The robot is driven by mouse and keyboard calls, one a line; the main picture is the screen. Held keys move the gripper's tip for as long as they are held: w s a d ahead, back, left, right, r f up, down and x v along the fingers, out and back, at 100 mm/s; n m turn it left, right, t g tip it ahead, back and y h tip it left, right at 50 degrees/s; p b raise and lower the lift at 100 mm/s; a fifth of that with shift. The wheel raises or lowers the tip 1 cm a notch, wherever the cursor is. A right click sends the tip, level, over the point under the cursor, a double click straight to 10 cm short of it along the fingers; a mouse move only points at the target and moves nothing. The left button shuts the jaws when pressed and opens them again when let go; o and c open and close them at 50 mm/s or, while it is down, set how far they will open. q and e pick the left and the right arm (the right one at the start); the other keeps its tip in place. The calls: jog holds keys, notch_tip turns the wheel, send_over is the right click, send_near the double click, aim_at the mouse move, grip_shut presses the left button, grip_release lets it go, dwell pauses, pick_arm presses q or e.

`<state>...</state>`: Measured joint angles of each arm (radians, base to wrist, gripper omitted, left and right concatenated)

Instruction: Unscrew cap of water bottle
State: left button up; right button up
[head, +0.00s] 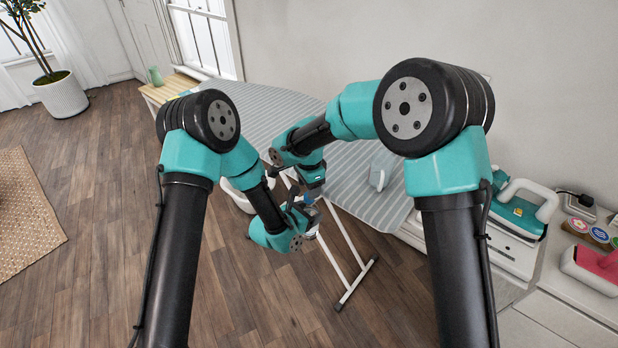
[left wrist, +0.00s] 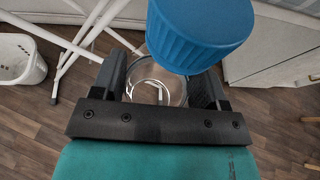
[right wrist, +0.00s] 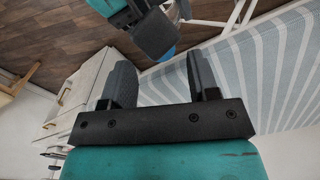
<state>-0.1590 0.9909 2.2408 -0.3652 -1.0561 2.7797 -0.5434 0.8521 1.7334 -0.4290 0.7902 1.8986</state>
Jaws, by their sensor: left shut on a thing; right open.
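The water bottle has a clear body (left wrist: 157,82) and a wide ribbed blue cap (left wrist: 200,38). My left gripper (left wrist: 160,78) is shut on the clear body below the cap. In the head view the bottle is mostly hidden; a bit of blue (head: 308,199) shows between my left gripper (head: 298,212) and my right gripper (head: 314,190). My right gripper (right wrist: 161,68) is open and empty. In the right wrist view, the blue cap (right wrist: 168,53) shows beyond its fingertips, partly hidden behind my left gripper. The cap is on the bottle.
A white cabinet (right wrist: 75,95) stands at the side. Floor in front is clear.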

jog(key=shift+f, duration=1.75)
jog(key=shift+c, duration=0.4)
jog(key=c, duration=0.8)
jog(key=o, duration=0.9)
jog(key=shift+o, duration=0.2)
jog(key=shift+r, duration=2.25)
